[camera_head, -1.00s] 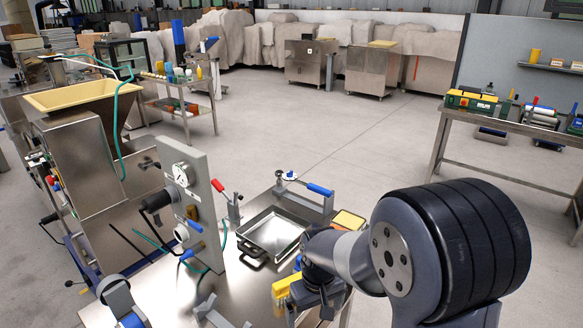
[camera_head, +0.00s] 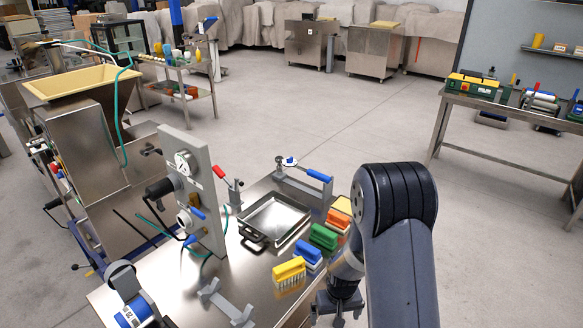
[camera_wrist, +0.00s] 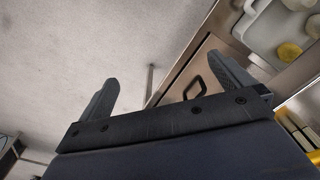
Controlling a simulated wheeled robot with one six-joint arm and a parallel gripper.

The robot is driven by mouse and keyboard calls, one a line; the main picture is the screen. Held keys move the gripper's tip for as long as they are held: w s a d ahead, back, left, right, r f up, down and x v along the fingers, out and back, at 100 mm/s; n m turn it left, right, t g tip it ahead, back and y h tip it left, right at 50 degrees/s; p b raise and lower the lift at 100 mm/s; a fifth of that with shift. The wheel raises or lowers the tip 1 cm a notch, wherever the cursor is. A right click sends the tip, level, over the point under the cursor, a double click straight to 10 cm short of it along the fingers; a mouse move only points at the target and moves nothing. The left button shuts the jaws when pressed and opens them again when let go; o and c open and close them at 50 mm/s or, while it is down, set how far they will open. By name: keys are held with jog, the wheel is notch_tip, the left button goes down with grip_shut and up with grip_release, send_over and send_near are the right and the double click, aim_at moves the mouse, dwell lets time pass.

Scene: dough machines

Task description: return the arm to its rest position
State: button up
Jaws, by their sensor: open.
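My gripper (camera_head: 338,308) hangs at the front right edge of the steel table (camera_head: 200,283), below my dark arm, at the bottom of the head view. It is open. In the wrist view its two dark fingers (camera_wrist: 168,92) stand wide apart with nothing between them. Behind them are grey floor and a steel front with a dark handle (camera_wrist: 193,89). In the head view the gripper is right of the yellow brush (camera_head: 289,270) and looks apart from it.
Blue (camera_head: 308,252), green (camera_head: 323,237) and orange (camera_head: 338,218) brushes line the table's right side, near my arm. A steel tray (camera_head: 273,222) and a gauge panel (camera_head: 196,180) stand left of them. The floor (camera_head: 330,115) beyond is open.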

jog(key=s+d+f+m+p, duration=0.1)
jog(key=d+f, duration=0.2)
jog(key=f, duration=0.3)
jog(key=shift+s, duration=0.35)
jog(key=shift+d, duration=0.1)
